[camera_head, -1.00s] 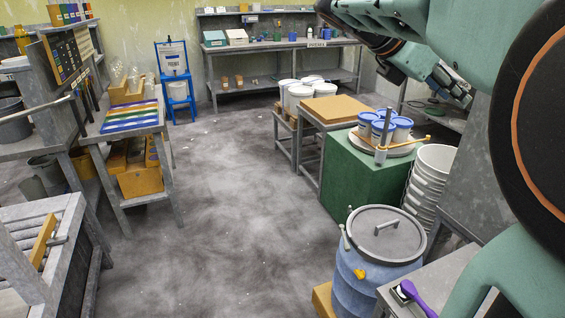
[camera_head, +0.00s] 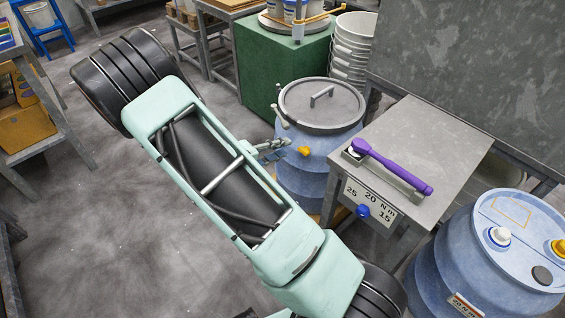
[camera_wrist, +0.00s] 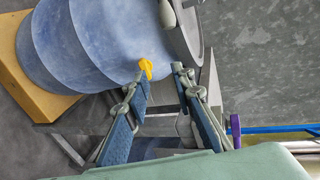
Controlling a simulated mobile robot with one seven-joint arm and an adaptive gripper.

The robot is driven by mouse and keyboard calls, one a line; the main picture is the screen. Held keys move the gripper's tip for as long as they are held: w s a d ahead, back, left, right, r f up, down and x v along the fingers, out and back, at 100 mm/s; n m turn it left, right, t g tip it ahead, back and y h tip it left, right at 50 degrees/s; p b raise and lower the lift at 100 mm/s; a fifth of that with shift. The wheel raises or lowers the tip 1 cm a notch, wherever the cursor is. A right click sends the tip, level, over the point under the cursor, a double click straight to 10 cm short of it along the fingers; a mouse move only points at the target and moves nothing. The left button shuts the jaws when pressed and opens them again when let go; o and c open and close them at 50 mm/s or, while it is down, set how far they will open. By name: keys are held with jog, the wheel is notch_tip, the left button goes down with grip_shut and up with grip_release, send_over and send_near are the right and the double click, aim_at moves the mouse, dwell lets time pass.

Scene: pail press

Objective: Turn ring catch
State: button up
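A blue ribbed drum (camera_head: 300,182) with a grey lid and rim ring (camera_head: 322,103) stands in front of the green block. A yellow catch-like knob (camera_head: 303,151) sits on its side just below the ring; it also shows in the wrist view (camera_wrist: 146,67). A pale lever (camera_head: 281,117) hangs at the ring's left, also in the wrist view (camera_wrist: 167,14). My gripper (camera_head: 284,147) is at the drum's left side. In the wrist view its fingers (camera_wrist: 160,76) are apart and empty, with the knob near the left fingertip. Contact cannot be told.
A grey bench (camera_head: 445,140) right of the drum holds a purple-handled wrench (camera_head: 393,168), with a torque label (camera_head: 369,199) on its front. A second blue drum (camera_head: 465,255) stands at the lower right. White pails (camera_head: 351,50) and a green block (camera_head: 252,60) are behind.

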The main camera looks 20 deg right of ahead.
aim_at(302, 152)
jog(key=shift+n, duration=0.5)
jog(key=d+f+b, duration=0.1)
jog(key=d+f, duration=0.1)
jog(key=w+d+f+b, duration=0.1)
jog(key=d, duration=0.1)
jog(key=d+f+b, duration=0.1)
jog(key=d+f, duration=0.1)
jog(key=d, duration=0.1)
jog(key=shift+w+f, duration=0.2)
jog(key=shift+f, duration=0.15)
grip_shut()
jog(key=m, duration=0.8)
jog(key=shift+m, duration=0.4)
jog(key=m, duration=0.3)
jog(key=shift+m, duration=0.4)
jog(key=m, duration=0.5)
jog(key=shift+o, duration=1.2)
grip_release()
